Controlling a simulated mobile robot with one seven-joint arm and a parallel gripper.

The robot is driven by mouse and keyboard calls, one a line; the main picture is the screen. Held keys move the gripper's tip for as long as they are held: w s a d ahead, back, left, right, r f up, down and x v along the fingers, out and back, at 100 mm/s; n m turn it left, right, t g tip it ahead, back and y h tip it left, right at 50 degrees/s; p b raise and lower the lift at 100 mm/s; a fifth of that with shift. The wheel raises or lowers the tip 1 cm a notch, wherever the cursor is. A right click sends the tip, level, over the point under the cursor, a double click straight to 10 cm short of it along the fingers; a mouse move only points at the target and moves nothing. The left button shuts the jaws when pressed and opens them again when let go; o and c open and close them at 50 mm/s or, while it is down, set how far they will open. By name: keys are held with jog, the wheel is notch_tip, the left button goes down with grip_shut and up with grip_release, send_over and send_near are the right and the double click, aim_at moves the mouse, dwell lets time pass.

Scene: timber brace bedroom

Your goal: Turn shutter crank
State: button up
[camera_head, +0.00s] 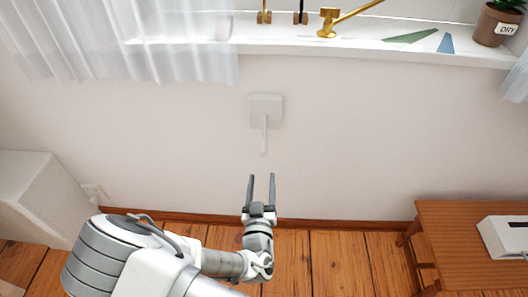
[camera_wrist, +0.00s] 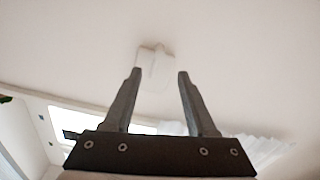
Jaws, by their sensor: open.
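The shutter crank is a small white square plate (camera_head: 265,107) on the wall below the window sill, with a thin pale handle (camera_head: 265,140) hanging straight down from it. My gripper (camera_head: 261,176) is open and empty. In the head view its fingertips point up the picture and appear just below the lower end of the handle, with a gap between. In the wrist view the white crank (camera_wrist: 155,68) shows between and beyond the two fingertips (camera_wrist: 160,72). The handle is hard to tell from the plate there.
A white sill (camera_head: 370,46) holds small gold and dark fittings and a potted plant (camera_head: 497,22). Sheer curtains (camera_head: 130,45) hang at the upper left. A white cabinet (camera_head: 35,195) stands at left, a wooden table (camera_head: 455,240) with a white box at right. The wall around the crank is bare.

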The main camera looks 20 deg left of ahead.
aim_at(264, 157)
jog(key=b+x, duration=0.2)
jog(key=x, duration=1)
jog(key=shift+d, duration=0.1)
jog(key=shift+c, duration=0.2)
grip_shut()
dwell(0.8)
